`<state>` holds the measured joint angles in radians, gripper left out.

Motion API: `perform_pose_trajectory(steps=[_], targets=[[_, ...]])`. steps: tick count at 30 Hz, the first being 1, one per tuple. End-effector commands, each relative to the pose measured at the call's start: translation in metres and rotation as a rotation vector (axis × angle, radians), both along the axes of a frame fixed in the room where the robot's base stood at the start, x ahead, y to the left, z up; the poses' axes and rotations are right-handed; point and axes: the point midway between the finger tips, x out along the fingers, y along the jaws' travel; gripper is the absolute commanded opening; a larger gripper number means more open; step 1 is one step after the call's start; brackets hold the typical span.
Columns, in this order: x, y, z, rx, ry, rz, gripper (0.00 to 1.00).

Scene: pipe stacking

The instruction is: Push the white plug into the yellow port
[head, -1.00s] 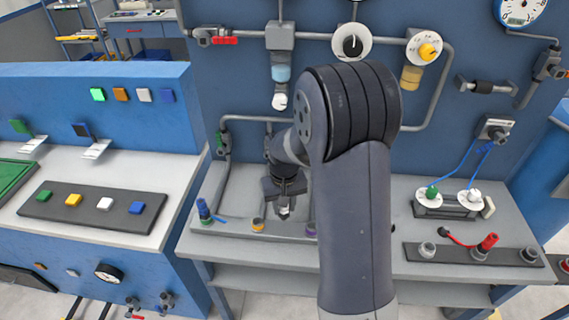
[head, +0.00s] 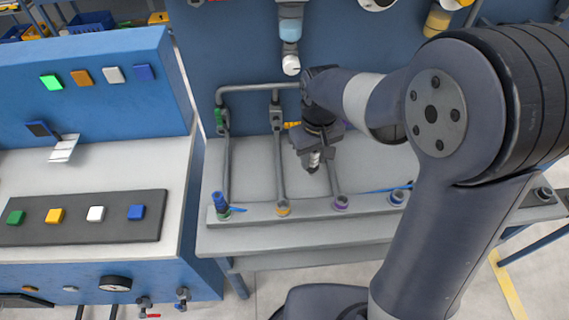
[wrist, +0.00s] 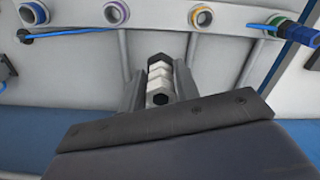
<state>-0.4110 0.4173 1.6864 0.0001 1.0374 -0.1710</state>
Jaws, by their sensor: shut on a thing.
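The white plug (wrist: 158,78), white with a dark hexagonal end, is held between my gripper's two fingers in the wrist view. My gripper (head: 314,160) is shut on it, and its pale tip shows below the fingers in the head view. The yellow port (head: 283,207) is a yellow-ringed socket on the grey rail, below and left of my gripper in the head view. It also shows at the top of the wrist view (wrist: 201,17), right of the plug. The plug is apart from the port.
A purple-ringed port (head: 340,202) and a blue-ringed port (head: 397,196) lie right of the yellow one. A blue plug (head: 220,203) stands at the rail's left end. Grey pipes rise behind the rail. A panel with coloured buttons (head: 95,213) is at left.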

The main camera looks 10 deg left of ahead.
Motion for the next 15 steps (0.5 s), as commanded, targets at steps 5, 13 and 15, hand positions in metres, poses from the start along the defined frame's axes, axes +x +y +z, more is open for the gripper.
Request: perform_pose_trajectory(steps=[5,13,15], targets=[[-0.037,0.046,0.02,0.001,-0.003,0.209,0.0],[-0.06,0.065,0.029,-0.001,0.001,0.319,0.0],[-0.06,0.065,0.027,-0.001,0.001,0.32,0.0]])
